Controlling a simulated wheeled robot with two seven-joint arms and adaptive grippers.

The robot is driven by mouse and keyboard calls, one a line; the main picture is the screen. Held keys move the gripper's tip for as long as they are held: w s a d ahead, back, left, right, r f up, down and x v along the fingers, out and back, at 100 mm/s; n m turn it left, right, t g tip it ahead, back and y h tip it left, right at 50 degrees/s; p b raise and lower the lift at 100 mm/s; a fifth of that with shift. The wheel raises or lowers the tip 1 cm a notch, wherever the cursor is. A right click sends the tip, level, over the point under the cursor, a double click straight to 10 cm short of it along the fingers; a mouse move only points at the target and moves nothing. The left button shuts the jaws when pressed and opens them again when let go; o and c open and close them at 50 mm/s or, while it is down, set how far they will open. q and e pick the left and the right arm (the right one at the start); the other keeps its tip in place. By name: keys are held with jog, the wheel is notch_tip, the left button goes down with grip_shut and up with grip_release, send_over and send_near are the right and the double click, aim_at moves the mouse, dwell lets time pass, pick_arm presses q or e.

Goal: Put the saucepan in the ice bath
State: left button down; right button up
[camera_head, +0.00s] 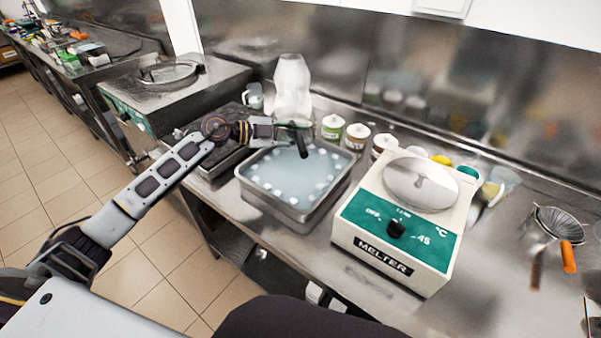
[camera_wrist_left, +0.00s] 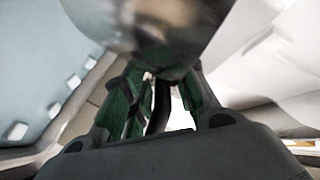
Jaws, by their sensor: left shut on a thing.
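The ice bath (camera_head: 268,204) is a square steel pan of pale water with white ice cubes around its inside, left of the melter in the head view. My left gripper (camera_head: 290,129) is over the back part of the bath. It is shut on a dark handle (camera_head: 303,146), which points down over the water. In the left wrist view, the gripper (camera_wrist_left: 160,105) has its green-padded fingers around the dark handle. A rounded shiny metal body, apparently the saucepan (camera_wrist_left: 150,25), fills the top there. The saucepan's body cannot be made out in the head view. My right gripper is out of view.
A white melter (camera_head: 390,263) with a green panel stands close right of the bath. Small jars (camera_head: 356,136) and a pale tall container (camera_head: 292,85) stand behind it. A steel machine (camera_head: 175,95) is at the left. A strainer (camera_head: 558,226) lies far right.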

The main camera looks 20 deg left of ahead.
pick_arm(q)
jog(key=shift+r, duration=0.1)
notch_tip(320, 180, down, 6)
dwell(0.8)
jog(key=shift+f, duration=0.2)
